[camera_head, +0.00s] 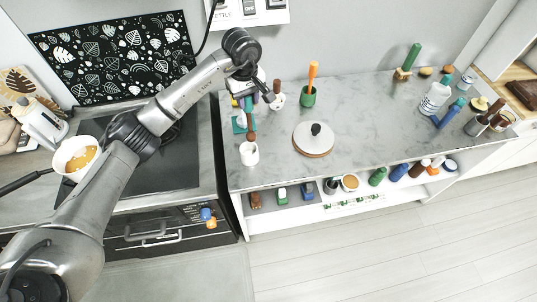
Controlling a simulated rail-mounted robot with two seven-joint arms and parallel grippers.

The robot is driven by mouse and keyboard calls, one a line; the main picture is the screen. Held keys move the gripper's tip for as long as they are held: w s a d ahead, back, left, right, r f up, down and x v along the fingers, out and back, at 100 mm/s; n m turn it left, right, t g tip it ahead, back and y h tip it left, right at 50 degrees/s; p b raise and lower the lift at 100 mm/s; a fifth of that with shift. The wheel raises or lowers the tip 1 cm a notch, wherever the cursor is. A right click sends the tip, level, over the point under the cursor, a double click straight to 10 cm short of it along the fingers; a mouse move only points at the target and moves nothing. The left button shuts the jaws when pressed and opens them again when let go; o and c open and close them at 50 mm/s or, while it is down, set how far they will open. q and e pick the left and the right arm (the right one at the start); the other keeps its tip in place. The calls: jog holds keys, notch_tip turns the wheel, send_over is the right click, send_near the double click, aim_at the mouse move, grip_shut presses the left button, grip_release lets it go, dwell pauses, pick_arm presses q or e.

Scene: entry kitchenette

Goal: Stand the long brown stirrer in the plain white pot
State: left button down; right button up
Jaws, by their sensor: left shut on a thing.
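My left gripper (250,103) reaches over the left part of the marble counter and points down. It is shut on the brown stirrer (251,136), whose upper part is mostly hidden by the gripper. The stirrer is about upright, and its brown lower part shows right at the mouth of the plain white pot (249,155). I cannot tell whether its lower end is inside the pot or just above or behind the rim. The pot stands upright near the counter's front edge. My right gripper is out of view.
A small white pot (277,102) with a brown-handled thing and a green pot (308,98) with an orange-handled thing stand behind. A teal thing (238,125) is close to the gripper. The counter's middle right is clear.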

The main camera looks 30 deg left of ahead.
pick_arm(q)
jog(key=shift+s+n, duration=0.1)
jog(key=shift+n, duration=0.2)
jog(key=shift+s+a+f+p, duration=0.25)
jog(key=shift+f+p, duration=0.05)
jog(key=shift+f, duration=0.35)
jog(key=shift+s+a+f+p, duration=0.2)
jog(key=shift+f+p, duration=0.05)
jog(key=shift+f, duration=0.35)
notch_tip(320, 180, down, 3)
jog(key=shift+w+d+f+p, duration=0.1)
jog(key=shift+p, duration=0.3)
jog(key=p, duration=0.1)
send_over(248, 137)
jog(key=shift+f, duration=2.15)
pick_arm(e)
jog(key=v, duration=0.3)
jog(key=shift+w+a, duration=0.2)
pick_arm(q)
jog(key=shift+f, duration=0.1)
jog(key=shift+f, duration=0.15)
jog(key=c, duration=0.8)
grip_release()
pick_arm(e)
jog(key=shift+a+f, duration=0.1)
